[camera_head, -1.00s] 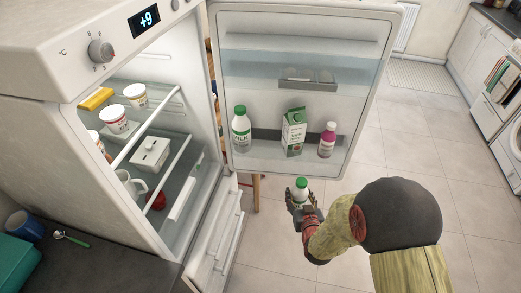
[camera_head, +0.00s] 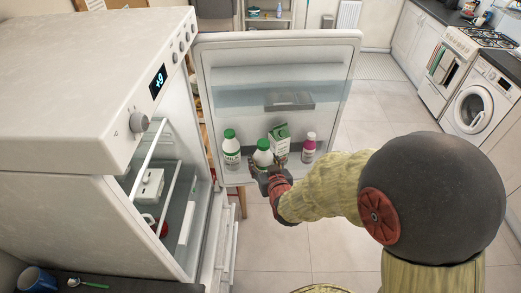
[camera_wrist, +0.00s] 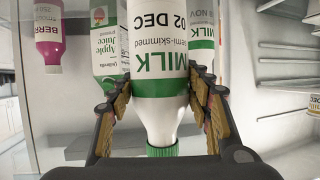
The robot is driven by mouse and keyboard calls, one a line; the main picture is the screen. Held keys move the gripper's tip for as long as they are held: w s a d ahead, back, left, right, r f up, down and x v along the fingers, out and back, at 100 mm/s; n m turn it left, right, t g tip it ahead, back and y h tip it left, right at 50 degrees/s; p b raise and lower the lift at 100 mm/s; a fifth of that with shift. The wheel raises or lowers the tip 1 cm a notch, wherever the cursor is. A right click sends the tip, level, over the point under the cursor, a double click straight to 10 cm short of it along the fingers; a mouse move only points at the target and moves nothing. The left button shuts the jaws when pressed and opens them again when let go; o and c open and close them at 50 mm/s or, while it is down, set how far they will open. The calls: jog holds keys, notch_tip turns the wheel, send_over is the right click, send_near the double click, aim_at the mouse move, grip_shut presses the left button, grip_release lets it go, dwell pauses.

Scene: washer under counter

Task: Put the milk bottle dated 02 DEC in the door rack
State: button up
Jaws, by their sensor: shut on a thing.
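My gripper (camera_head: 268,178) is shut on a white milk bottle (camera_head: 263,157) with a green cap, in front of the open fridge door. In the wrist view, which shows things upside down, the fingers (camera_wrist: 162,95) hold this bottle (camera_wrist: 160,60) near its neck. Its label reads 02 DEC, semi-skimmed milk. The bottle looks upright. The door rack (camera_head: 238,175) is at the bottom of the door's inner side. My gripper partly hides the rack, so I cannot tell whether the bottle's base is inside it or touches it.
Another milk bottle (camera_head: 231,150), its label partly reading NOV (camera_wrist: 202,28), stands left of the held one. A green and white apple juice carton (camera_head: 280,144) and a pink berry bottle (camera_head: 309,148) stand to its right. The fridge (camera_head: 120,215) stands open at left.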

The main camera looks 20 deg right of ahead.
jog(key=w, duration=1.5)
notch_tip(320, 180, down, 7)
jog(key=shift+s+d, duration=0.3)
jog(key=shift+s, duration=0.1)
jog(key=shift+b, duration=0.3)
jog(key=shift+f, duration=0.1)
jog(key=o, duration=1.4)
